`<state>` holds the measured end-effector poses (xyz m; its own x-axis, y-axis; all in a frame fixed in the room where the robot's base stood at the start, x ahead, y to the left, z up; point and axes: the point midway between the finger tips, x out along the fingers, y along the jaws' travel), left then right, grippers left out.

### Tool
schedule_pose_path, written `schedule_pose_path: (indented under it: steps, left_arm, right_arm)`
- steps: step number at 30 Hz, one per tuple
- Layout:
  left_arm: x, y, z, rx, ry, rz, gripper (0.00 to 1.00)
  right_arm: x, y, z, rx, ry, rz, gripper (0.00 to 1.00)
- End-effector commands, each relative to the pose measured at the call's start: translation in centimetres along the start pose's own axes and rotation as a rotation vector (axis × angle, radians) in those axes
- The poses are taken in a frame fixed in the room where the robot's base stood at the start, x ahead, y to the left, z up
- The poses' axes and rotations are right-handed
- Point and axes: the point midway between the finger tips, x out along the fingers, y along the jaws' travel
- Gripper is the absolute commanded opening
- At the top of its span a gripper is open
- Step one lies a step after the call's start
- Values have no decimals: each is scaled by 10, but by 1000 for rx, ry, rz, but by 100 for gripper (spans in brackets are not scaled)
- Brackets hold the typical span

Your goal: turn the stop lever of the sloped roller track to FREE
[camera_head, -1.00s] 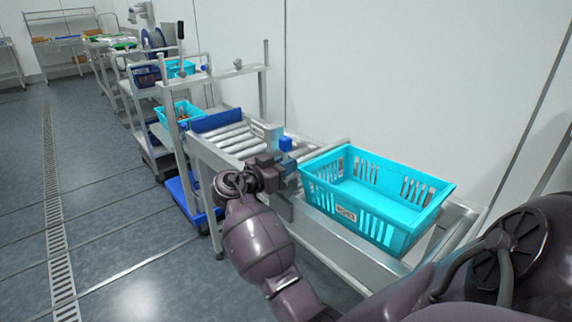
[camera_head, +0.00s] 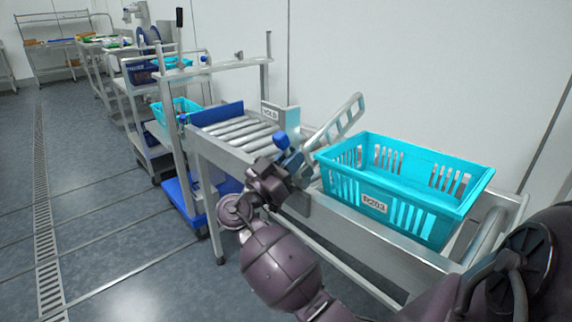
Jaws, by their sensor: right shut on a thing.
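The sloped roller track (camera_head: 236,132) has silver rollers between grey side rails. A small plate (camera_head: 270,112) beside the rollers carries a label that seems to read HOLD. A blue knob (camera_head: 281,140), apparently the end of the stop lever, shows just above my right gripper (camera_head: 290,163). My right gripper is shut at the lever, and its fingers hide most of the lever's arm. A slotted silver bar (camera_head: 340,122) rises at a slant behind the gripper, toward the upper right. My left gripper is not in view.
A turquoise crate (camera_head: 400,200) with a label stands on the track's near end, right of my gripper. A blue board (camera_head: 214,114) closes the rollers' far end. Carts with turquoise crates (camera_head: 178,110) line the wall beyond. The floor at left is clear.

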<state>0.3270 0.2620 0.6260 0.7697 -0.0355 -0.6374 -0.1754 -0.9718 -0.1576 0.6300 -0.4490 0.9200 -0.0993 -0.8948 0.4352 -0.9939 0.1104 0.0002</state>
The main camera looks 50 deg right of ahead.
Motion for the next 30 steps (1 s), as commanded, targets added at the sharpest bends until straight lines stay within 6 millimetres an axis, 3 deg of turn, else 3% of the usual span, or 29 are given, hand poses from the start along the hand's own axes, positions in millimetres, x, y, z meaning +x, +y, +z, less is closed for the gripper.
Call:
schedule_pose_path:
  steps: [1, 12, 26, 27, 30]
  left_arm:
    - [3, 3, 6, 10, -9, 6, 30]
    - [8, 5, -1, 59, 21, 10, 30]
    - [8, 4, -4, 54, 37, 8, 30]
    - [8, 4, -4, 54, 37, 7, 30]
    - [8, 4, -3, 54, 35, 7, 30]
  right_arm:
    - [-7, -1, 10, -12, 32, -7, 0]
    - [-15, 0, 4, -4, 159, -3, 0]
    - [-14, 0, 1, -1, 169, -1, 0]
    - [-14, 0, 1, 0, 169, 0, 20]
    - [-14, 0, 1, 0, 169, 0, 25]
